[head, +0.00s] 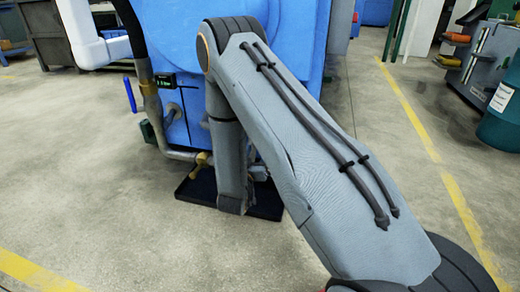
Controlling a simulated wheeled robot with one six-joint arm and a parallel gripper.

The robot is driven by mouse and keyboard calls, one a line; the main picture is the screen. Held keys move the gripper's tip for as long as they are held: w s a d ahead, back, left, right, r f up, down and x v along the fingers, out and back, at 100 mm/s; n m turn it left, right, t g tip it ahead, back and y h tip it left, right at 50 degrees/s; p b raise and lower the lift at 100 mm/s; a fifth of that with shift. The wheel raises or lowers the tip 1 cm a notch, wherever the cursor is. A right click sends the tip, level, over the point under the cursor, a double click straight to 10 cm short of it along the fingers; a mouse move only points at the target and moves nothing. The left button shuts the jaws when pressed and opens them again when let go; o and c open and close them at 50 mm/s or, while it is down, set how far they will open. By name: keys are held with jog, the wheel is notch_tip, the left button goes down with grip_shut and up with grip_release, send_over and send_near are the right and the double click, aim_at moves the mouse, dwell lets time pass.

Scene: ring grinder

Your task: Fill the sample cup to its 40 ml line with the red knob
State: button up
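I can make out neither the sample cup nor the red knob in the head view. The big blue machine (300,60) stands ahead, partly behind my arm. On its lower front left are pipes and a small yellow valve part (202,160). My arm reaches up from the lower right, bends at the elbow and hangs down in front of the machine, over a black tray (188,192) on the floor. My gripper's fingers do not show; the far end of my arm is partly hidden behind its nearer links.
A small dark display (165,81) is on the machine's front. A thick white pipe (88,40) and a blue upright rod (130,94) are at its left. A teal drum (502,118) stands far right. The concrete floor at left is clear, with yellow lines.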

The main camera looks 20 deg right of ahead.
jog(key=b+x, duration=0.2)
jog(key=x, duration=0.2)
jog(key=shift+w+d, duration=0.15)
jog(key=shift+w, duration=0.15)
jog(key=c, duration=1)
jog(key=shift+c, duration=0.2)
